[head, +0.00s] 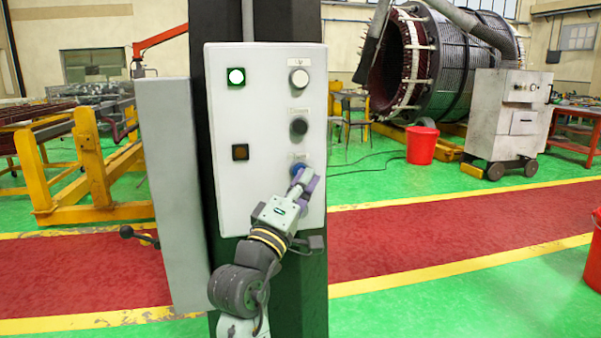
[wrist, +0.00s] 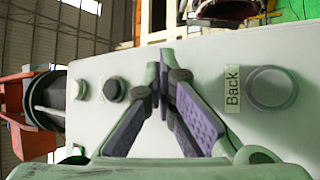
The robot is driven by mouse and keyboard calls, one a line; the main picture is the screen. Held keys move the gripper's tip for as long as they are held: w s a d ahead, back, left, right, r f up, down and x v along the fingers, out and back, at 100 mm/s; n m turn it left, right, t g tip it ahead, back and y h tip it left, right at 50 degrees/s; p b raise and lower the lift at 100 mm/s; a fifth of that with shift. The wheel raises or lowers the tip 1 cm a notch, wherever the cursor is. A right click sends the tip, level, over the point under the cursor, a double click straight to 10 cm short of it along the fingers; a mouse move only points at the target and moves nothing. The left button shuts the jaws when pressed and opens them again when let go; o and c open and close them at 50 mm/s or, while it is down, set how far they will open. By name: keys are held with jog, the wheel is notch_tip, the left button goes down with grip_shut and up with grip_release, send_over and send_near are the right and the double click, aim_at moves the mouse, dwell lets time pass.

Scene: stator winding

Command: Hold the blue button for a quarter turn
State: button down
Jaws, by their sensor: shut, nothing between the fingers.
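The blue button (head: 294,171) is the lowest in the right column of the light grey control panel (head: 263,190) in the head view. My gripper (head: 303,175) is in front of it and covers much of it. In the wrist view, my fingers (wrist: 164,58) are shut together and empty, over the panel face. A round greyish button (wrist: 271,88) labelled "Back" lies to their right, its colour washed out. I cannot tell whether the fingertips touch the blue button.
A white button (head: 299,77) labelled "Up" and a black button (head: 298,127) sit above. A lit green lamp (head: 236,77) and a dark amber lamp (head: 240,152) are on the left. Behind stand a large stator (head: 460,50), a grey wheeled cabinet (head: 510,115) and a red bucket (head: 422,145).

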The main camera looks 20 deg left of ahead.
jog(key=shift+s, duration=0.1)
jog(key=shift+s+d, duration=0.4)
jog(key=shift+s, duration=0.15)
jog(key=shift+s+d+p, duration=0.3)
jog(key=shift+s+d, duration=0.4)
jog(key=shift+s, duration=0.35)
jog(key=shift+s+d+p, duration=0.3)
jog(key=shift+s+d, duration=0.4)
jog(key=shift+s, duration=0.35)
